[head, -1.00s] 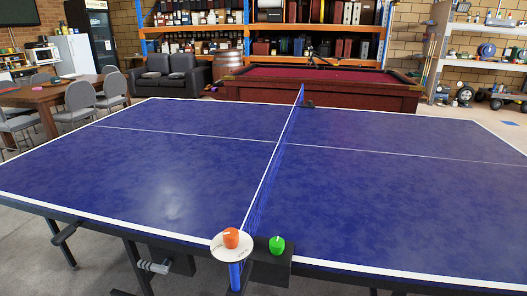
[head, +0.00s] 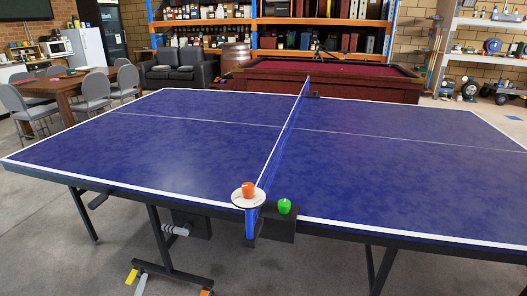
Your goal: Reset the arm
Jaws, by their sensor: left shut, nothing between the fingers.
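My right gripper is not in view. An orange apple-like object (head: 248,188) sits on a round white disc (head: 240,199) at the near end of the net. A green apple-like object (head: 284,206) sits beside it on a dark block (head: 278,228). Neither is touched by a gripper.
The blue table-tennis table (head: 170,135) fills the middle, its top otherwise clear. Its dark legs (head: 160,240) stand in front of me. A red pool table (head: 320,80), chairs (head: 95,88) and shelves stand behind. Grey floor (head: 40,250) is free at front left.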

